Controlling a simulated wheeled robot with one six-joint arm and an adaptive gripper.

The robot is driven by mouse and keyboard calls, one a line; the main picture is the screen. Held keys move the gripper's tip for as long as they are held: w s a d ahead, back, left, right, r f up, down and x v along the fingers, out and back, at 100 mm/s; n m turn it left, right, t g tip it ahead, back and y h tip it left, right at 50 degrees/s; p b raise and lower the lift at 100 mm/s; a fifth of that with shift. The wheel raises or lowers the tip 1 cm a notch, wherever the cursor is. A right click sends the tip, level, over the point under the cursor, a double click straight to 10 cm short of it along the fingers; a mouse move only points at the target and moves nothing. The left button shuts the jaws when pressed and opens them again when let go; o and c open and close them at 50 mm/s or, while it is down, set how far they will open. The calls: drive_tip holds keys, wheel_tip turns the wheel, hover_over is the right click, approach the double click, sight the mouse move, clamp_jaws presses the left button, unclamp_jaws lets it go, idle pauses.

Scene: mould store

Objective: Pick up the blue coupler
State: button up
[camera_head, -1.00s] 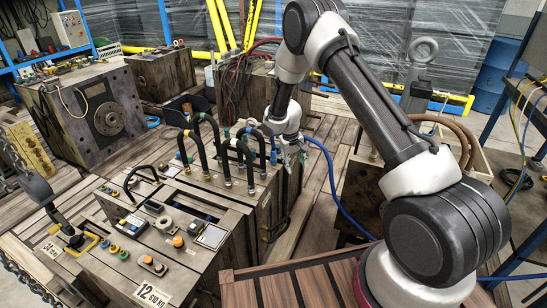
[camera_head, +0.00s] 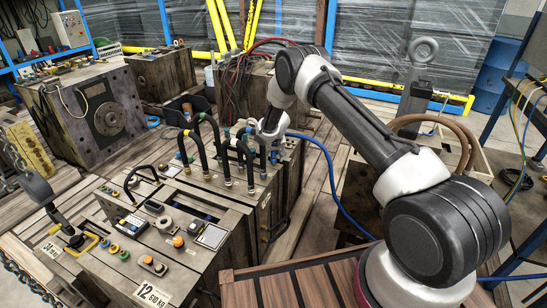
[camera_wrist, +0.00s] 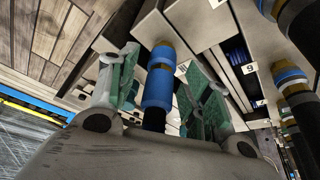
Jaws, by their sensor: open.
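In the wrist view the blue coupler (camera_wrist: 158,90) is a short ribbed blue sleeve with a brass-coloured end and a dark hose on the near side. It sits between the two green-padded fingers of my gripper (camera_wrist: 163,84). The fingers are open, with a visible gap on each side of the coupler. In the head view my gripper (camera_head: 269,137) is at the back right of the mould block, among the upright black hoses. I cannot clearly make out the coupler there, behind the hoses and gripper.
Several black hoses (camera_head: 208,135) arch over the mould block (camera_head: 232,228) just left of my gripper. A blue hose (camera_head: 334,190) loops to its right. In the wrist view, another blue-ringed fitting (camera_wrist: 289,76) is close on the right, near a plate marked 9 (camera_wrist: 249,69).

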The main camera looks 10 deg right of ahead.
drive_tip(key=shift+w+f, duration=0.1)
drive_tip(key=shift+f, duration=0.15)
clamp_jaws()
wheel_tip(320, 180, up, 10)
drive_tip(key=shift+r, duration=0.1)
idle(0.4)
